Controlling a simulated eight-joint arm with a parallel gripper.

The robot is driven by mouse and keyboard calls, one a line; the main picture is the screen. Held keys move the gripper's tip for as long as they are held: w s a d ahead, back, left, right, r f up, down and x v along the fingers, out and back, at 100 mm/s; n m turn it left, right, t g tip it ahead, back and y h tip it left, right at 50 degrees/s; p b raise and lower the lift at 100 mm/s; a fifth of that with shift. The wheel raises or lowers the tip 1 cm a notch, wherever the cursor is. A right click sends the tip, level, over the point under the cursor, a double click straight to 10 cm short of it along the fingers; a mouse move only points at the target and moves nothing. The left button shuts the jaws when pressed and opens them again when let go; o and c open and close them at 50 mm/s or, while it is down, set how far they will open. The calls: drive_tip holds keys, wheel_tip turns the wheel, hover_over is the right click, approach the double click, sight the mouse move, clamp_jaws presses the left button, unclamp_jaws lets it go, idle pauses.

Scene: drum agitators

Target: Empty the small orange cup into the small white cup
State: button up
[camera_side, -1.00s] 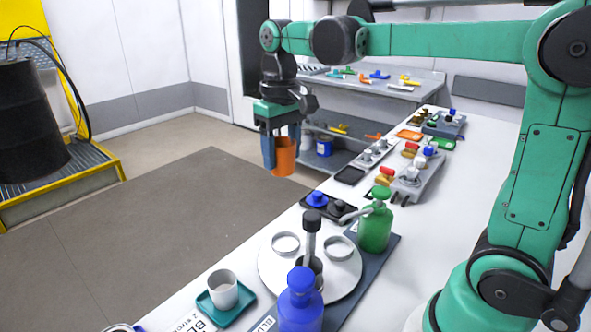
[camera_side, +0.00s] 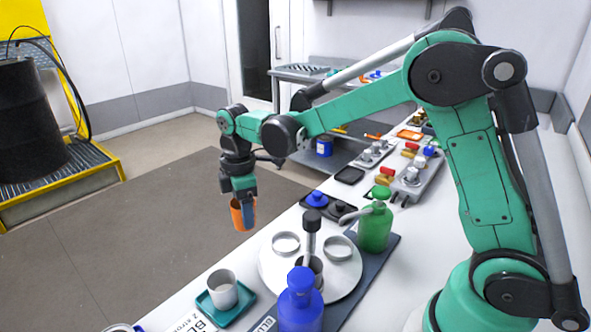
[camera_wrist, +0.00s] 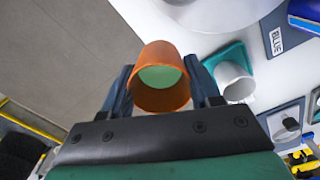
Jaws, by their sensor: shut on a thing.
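The small orange cup (camera_side: 238,217) is between the two fingers of my gripper (camera_side: 243,205), which is shut on it. It hangs in the air past the left edge of the white table, above the floor. In the wrist view the orange cup (camera_wrist: 150,97) has its mouth toward the camera and shows pale green contents inside. The small white cup (camera_side: 223,288) stands upright on a teal square tray (camera_side: 241,309) at the table's front left. In the wrist view the white cup (camera_wrist: 236,84) is right of the orange cup and apart from it.
A blue bottle (camera_side: 301,305) stands right of the white cup. A round white plate (camera_side: 275,266) with rings and a dark-topped post is behind them. A green pump bottle (camera_side: 375,228) stands at its right. A black drum (camera_side: 25,120) is at the far left.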

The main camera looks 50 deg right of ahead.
sight(240, 228)
drive_tip(key=f+n, duration=0.2)
drive_tip(key=a+f+n, duration=0.1)
drive_tip(key=f+n, duration=0.1)
drive_tip(key=shift+a+f, duration=0.1)
drive_tip(key=shift+a, duration=0.1)
drive_tip(key=shift+s, duration=0.1)
drive_tip(key=shift+s+a+r+t+h, duration=0.2)
drive_tip(key=shift+s+a+t+h, duration=0.25)
drive_tip(key=shift+a+h, duration=0.3)
drive_tip(key=shift+s+a+r+t+h, duration=0.3)
drive_tip(key=shift+a+t+h, duration=0.3)
drive_tip(key=shift+h, duration=0.25)
drive_tip(key=shift+s+a+r+t+h, duration=0.15)
drive_tip(key=shift+s+a+t+h, duration=0.3)
drive_tip(key=shift+a+h, duration=0.3)
drive_tip(key=shift+s+a+r+t+h, duration=0.15)
drive_tip(key=shift+a+r+h, duration=0.05)
drive_tip(key=shift+r+h, duration=0.2)
drive_tip(key=shift+s+a+r+t+h, duration=0.15)
drive_tip(key=shift+a+r+h, duration=0.1)
drive_tip(key=shift+r, duration=0.15)
drive_tip(key=shift+a+r, duration=0.15)
drive_tip(key=shift+r, duration=0.05)
drive_tip(key=shift+s+a+r+t+h, duration=0.15)
drive_tip(key=shift+t+h, duration=0.15)
drive_tip(key=shift+h, duration=0.2)
drive_tip(key=shift+s+a+r+t+h, duration=0.1)
drive_tip(key=shift+t+h, duration=0.2)
drive_tip(key=shift+h, duration=0.2)
